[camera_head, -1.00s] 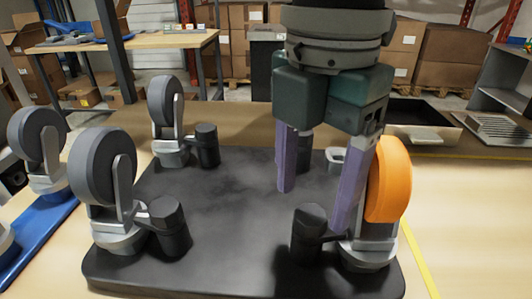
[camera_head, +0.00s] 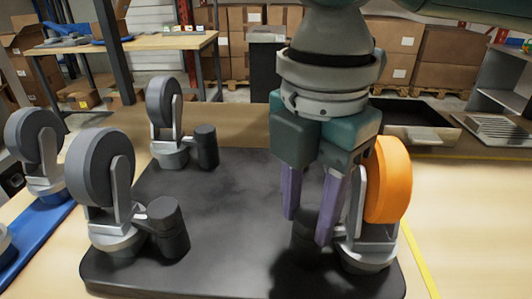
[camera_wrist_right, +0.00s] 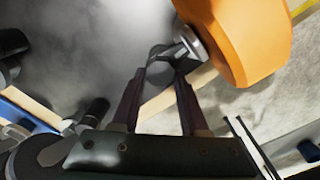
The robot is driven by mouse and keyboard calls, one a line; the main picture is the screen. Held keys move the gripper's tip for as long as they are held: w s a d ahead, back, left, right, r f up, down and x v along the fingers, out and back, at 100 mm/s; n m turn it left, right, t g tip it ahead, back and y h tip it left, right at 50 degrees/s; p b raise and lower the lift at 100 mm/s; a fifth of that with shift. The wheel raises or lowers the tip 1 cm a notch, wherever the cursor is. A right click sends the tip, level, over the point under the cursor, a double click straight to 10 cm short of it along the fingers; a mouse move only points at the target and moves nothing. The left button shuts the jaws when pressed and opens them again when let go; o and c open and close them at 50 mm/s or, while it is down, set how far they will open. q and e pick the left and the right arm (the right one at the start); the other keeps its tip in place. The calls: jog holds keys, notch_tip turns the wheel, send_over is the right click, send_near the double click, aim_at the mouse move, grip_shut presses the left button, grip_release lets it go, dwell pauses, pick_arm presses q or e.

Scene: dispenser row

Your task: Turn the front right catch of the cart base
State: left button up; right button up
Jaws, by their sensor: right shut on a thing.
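The cart base (camera_head: 225,225) is a black plate lying on the table with wheels standing up from its corners. The front right catch (camera_head: 304,250) is a black knob beside the orange wheel (camera_head: 388,180), partly hidden by my fingers. My right gripper (camera_head: 307,228) comes from above with its purple fingers down and is shut on this catch. In the right wrist view the fingertips (camera_wrist_right: 162,72) are at either side of the dark knob (camera_wrist_right: 158,56), next to the orange wheel (camera_wrist_right: 245,35). My left gripper is not in view.
The front left grey wheel (camera_head: 100,180) has its own black catch (camera_head: 168,228), and a back left wheel (camera_head: 163,108) stands behind. A blue tray (camera_head: 40,235) with more wheels is at the left. A dark open bin (camera_head: 420,130) stands at the back right.

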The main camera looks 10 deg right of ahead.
grip_shut()
jog(key=shift+r+m+p, duration=0.2)
jog(key=shift+m+p, duration=0.1)
jog(key=shift+p, duration=0.4)
jog(key=m+p, duration=0.6)
jog(key=p, duration=0.2)
jog(key=shift+w+a+r+m, duration=0.1)
jog(key=shift+m, duration=0.2)
jog(key=m+p, duration=0.4)
jog(key=m, duration=0.1)
jog(key=shift+w, duration=0.2)
jog(key=m+p, duration=0.1)
jog(key=m, duration=0.1)
jog(key=shift+m, duration=0.4)
jog(key=shift+w+f+m+p, duration=0.15)
jog(key=shift+m+p, duration=0.25)
jog(key=shift+m, duration=0.35)
jog(key=shift+f+m+p, duration=0.1)
jog(key=shift+m+p, duration=0.25)
jog(key=shift+m, duration=0.4)
jog(key=shift+d, duration=0.2)
